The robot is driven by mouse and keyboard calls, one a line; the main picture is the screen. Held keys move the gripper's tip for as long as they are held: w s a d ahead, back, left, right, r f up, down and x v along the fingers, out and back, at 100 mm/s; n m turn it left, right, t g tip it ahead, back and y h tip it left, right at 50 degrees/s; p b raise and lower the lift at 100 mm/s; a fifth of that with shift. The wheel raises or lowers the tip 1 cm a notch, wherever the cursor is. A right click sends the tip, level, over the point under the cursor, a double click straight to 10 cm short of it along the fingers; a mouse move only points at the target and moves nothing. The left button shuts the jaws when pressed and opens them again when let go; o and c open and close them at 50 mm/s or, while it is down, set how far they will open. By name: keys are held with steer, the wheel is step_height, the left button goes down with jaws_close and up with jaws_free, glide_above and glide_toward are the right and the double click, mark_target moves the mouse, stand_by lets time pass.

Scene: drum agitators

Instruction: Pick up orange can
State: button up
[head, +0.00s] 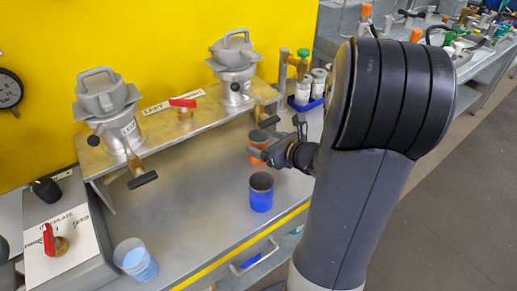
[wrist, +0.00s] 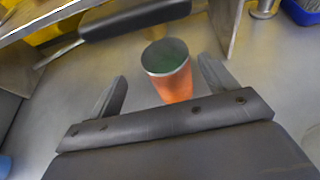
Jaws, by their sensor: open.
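The orange can (wrist: 174,82) stands upright on the grey bench in the wrist view, with a dark greenish top. It lies just ahead of and between the two fingers of my gripper (wrist: 163,90), which are spread apart, and the can's lower part is partly hidden by the gripper body. In the head view the orange can (head: 257,140) is partly covered by my gripper (head: 268,148) and wrist. My gripper is open and empty. I cannot tell whether a finger touches the can.
A blue can (head: 261,193) stands in front of my gripper, and a light-blue cup (head: 135,260) stands at the front left. A raised metal shelf (head: 165,126) with two grey drums runs behind. A black-handled lever (head: 142,181) juts forward. A blue tray (head: 303,103) holds white bottles.

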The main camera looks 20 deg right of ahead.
mark_target(253, 134)
steer(key=shift+d+x, duration=0.2)
steer(key=shift+x, duration=1.15)
steer(key=shift+d+x, duration=0.2)
steer(key=shift+x, duration=1.2)
steer(key=shift+r, duration=0.1)
steer(key=shift+c, duration=0.3)
steer(key=c, duration=1.1)
steer(key=shift+r, duration=0.35)
